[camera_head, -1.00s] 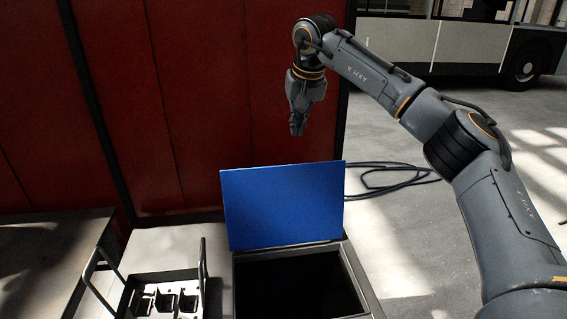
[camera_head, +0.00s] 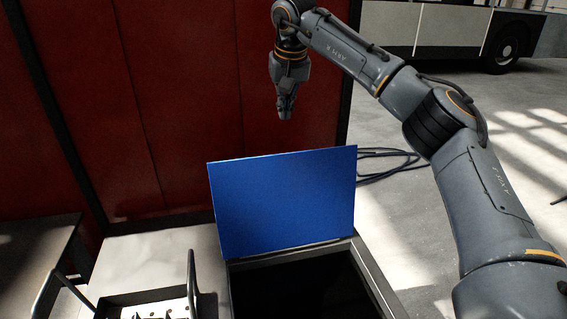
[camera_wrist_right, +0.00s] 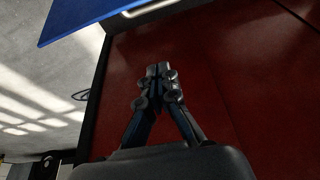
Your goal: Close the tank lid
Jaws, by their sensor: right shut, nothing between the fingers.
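The blue tank lid (camera_head: 283,200) stands open, nearly upright, hinged at the back edge of the dark open tank (camera_head: 372,278). Its edge also shows at the top left of the right wrist view (camera_wrist_right: 85,16). My right gripper (camera_head: 286,114) is above and behind the lid's top edge, apart from it, pointing down in the head view. In the right wrist view its fingers (camera_wrist_right: 158,70) are together and empty. My left gripper is not in view.
A red panelled wall (camera_head: 190,100) stands behind the lid. A tray with raised handles (camera_head: 150,297) sits left of the tank, and a table (camera_head: 40,250) is at far left. A dark hose (camera_head: 385,165) lies on the floor behind right.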

